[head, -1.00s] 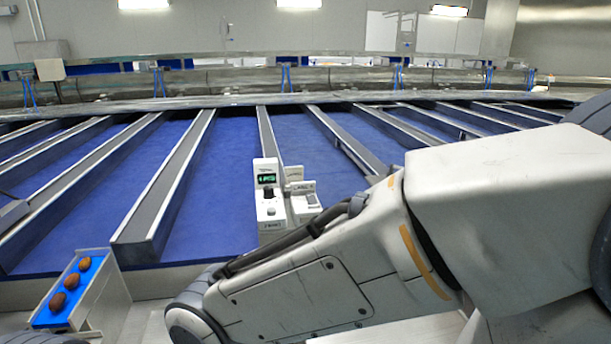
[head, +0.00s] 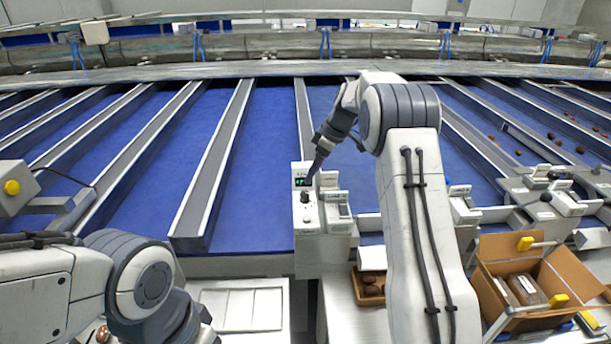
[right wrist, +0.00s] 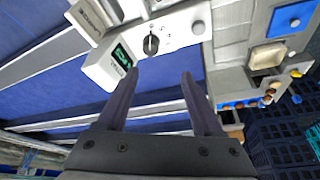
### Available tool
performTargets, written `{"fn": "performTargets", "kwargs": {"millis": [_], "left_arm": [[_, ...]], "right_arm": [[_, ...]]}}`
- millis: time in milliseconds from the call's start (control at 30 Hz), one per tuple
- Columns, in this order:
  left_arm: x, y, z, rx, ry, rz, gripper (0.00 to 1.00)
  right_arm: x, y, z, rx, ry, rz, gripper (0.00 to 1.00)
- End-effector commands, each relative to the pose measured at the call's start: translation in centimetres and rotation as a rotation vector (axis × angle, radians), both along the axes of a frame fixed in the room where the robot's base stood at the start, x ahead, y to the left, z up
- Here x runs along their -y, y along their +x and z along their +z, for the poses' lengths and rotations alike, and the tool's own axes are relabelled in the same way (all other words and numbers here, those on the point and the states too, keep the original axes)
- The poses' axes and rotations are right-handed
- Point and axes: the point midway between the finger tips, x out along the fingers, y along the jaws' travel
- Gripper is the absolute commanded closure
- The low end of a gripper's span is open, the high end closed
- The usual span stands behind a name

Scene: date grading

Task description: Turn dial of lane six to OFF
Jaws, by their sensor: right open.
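A white control box (head: 306,222) stands at the front end of a lane divider. It has a small green-lit display (head: 300,183) and a black dial (head: 305,197). My right gripper (head: 313,176) is beside the display, just above the dial in the head view. In the right wrist view the open right gripper (right wrist: 160,75) has empty space between its fingers, and the dial (right wrist: 151,45) lies beyond the fingertips, apart from them. The lane number is too small to read. My left arm shows at lower left, but its gripper fingers are not visible.
A second white unit (head: 337,207) stands close to the right of the box. A cardboard carton (head: 560,272) with packs is at the right. A small box of dates (head: 357,288) is below. Blue lanes (head: 262,165) lie behind, clear near the box.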

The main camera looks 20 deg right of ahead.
Motion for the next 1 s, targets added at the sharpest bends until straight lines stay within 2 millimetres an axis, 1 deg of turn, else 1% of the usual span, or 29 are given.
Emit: {"fn": "performTargets", "kwargs": {"millis": [33, 67, 167, 267, 600, 700, 800, 1000], "left_arm": [[0.0, 0.0, 0.6, 0.000, 0.000, 0.000, 0.29], [0.0, 0.0, 0.7, 0.000, 0.000, 0.000, 0.29], [0.0, 0.0, 1.0, -0.001, 0.001, -0.001, 0.29], [0.0, 0.0, 1.6, -0.001, 0.001, -0.001, 0.29], [0.0, 0.0, 4.5, 0.001, 0.000, -0.006, 0.29], [0.0, 0.0, 5.0, 0.000, 0.000, -0.005, 0.29], [0.0, 0.0, 5.3, 0.000, 0.000, -0.005, 0.29], [0.0, 0.0, 5.3, 0.000, 0.000, -0.004, 0.29]], "right_arm": [[1.1, 0.4, 0.2, 0.008, 0.000, 0.002, 0.32], [1.4, 0.5, 0.1, 0.013, 0.000, 0.006, 0.32], [1.7, 0.9, -0.5, 0.019, -0.001, 0.010, 0.32], [1.2, 1.2, -1.7, 0.017, 0.000, 0.013, 0.32], [-0.7, 2.7, -7.3, 0.017, -0.001, 0.013, 0.32], [-1.0, 3.0, -8.5, 0.018, -0.002, 0.012, 0.32], [-1.2, 3.2, -9.2, 0.019, -0.002, 0.012, 0.32], [-1.3, 3.4, -9.7, 0.022, -0.003, 0.011, 0.32]]}}
